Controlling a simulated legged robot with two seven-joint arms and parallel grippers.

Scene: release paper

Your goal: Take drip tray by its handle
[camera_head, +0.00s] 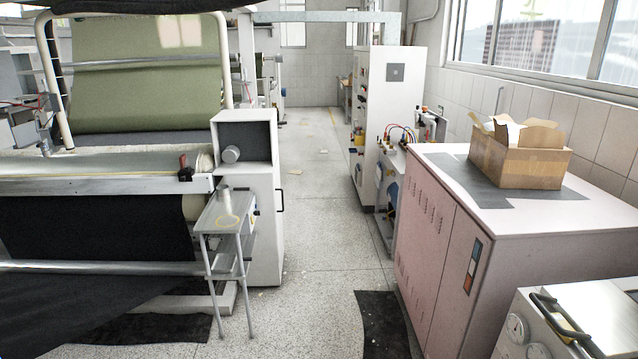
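No object in the head view can be clearly made out as a drip tray. Part of this box is cut off by the picture edge. Neither of my grippers is in view.
A fabric machine (100,165) with dark cloth fills the left. A pink cabinet (425,260) with an open cardboard box (520,155) on top stands at the right. Dark mats (382,325) lie on the floor.

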